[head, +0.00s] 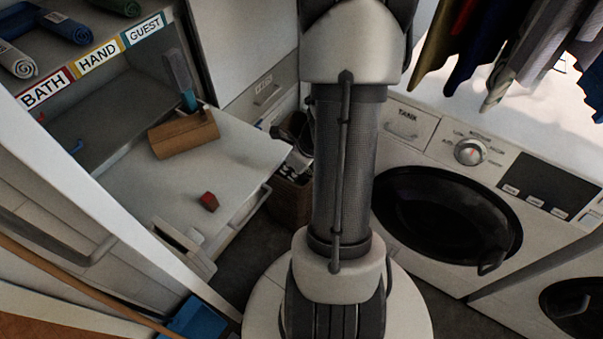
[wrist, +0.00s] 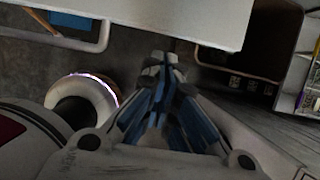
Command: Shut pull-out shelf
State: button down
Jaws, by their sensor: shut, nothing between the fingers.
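The pull-out shelf (head: 200,165) is a white board that stands out from the shelf unit at the left of the head view. A wooden caddy (head: 185,133) with a blue-grey brush (head: 180,78) in it and a small red block (head: 209,201) are on the board. My gripper (wrist: 158,75), with blue fingers, is shut and empty in the wrist view. Its tips are just below the edge of a white panel (wrist: 175,18), probably the shelf. I cannot tell whether they touch. I cannot make out my gripper clearly in the head view.
The shelf labelled BATH, HAND and GUEST (head: 98,57) holds rolled towels above. Washing machines (head: 445,210) stand at the right, with clothes (head: 510,45) hanging over them. A basket (head: 290,190) is behind my column. A blue item (head: 200,318) is on the floor at lower left.

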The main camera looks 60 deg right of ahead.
jog(key=shift+w, duration=0.75)
jog(key=shift+w, duration=0.1)
